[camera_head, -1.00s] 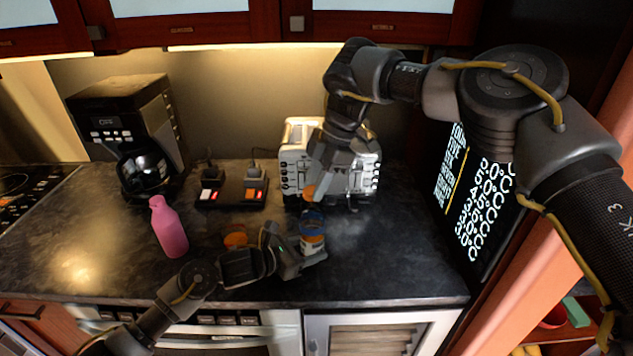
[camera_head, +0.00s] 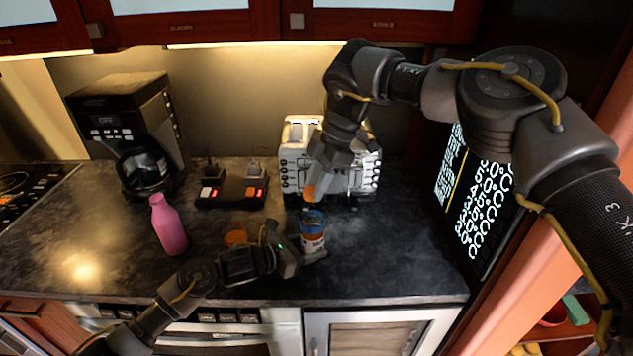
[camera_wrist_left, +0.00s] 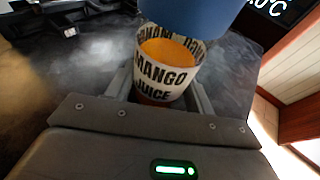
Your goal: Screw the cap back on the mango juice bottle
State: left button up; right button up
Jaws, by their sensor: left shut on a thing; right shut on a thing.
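The mango juice bottle (camera_head: 312,242) stands upright at the front of the counter. In the left wrist view its label (camera_wrist_left: 163,76) reads MANGO JUICE, with orange juice inside. My left gripper (camera_head: 306,258) is shut around its lower part. A blue part (camera_head: 313,217) is at or just above the bottle's top; it is large in the left wrist view (camera_wrist_left: 192,14). My right gripper (camera_head: 317,184) is over the bottle, shut on a small tilted orange piece (camera_head: 308,191), apparently the cap. I cannot tell whether this piece touches the blue part.
An orange disc (camera_head: 236,236) lies left of the bottle. A pink bottle (camera_head: 168,226) and coffee maker (camera_head: 135,130) stand further left. A switch box (camera_head: 232,192) and white toaster (camera_head: 295,165) stand behind. A dark display panel (camera_head: 475,195) is at the right.

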jog(key=shift+f, duration=0.4)
dwell(0.9)
jog(key=o, duration=1.3)
jog(key=shift+r, duration=0.15)
jog(key=shift+r, duration=2.95)
pick_arm(q)
jog(key=o, duration=0.9)
jog(key=shift+c, duration=0.2)
